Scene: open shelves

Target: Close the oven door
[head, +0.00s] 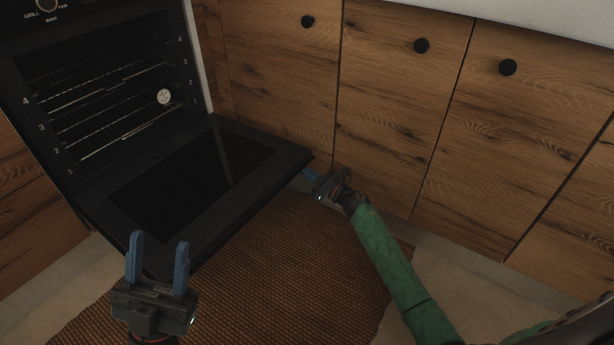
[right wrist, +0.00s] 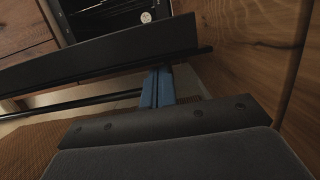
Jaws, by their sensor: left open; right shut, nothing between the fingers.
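The black oven (head: 100,90) stands at the upper left with its cavity and wire racks exposed. Its door (head: 262,180) is folded down, lying about level above the floor. My right gripper (head: 310,176) is shut and empty at the door's outer right corner, its fingertips close to or under the edge. In the right wrist view its blue fingers (right wrist: 157,88) are together below the door edge (right wrist: 110,55), beside a dark bar; contact cannot be told. My left gripper (head: 158,258) is open and empty, in front of the door's near left corner.
Wooden cabinets (head: 400,110) with round black knobs line the right side, close to my right gripper. A brown woven mat (head: 270,265) covers the floor before the oven. A small white round thing (head: 164,97) shows at the racks.

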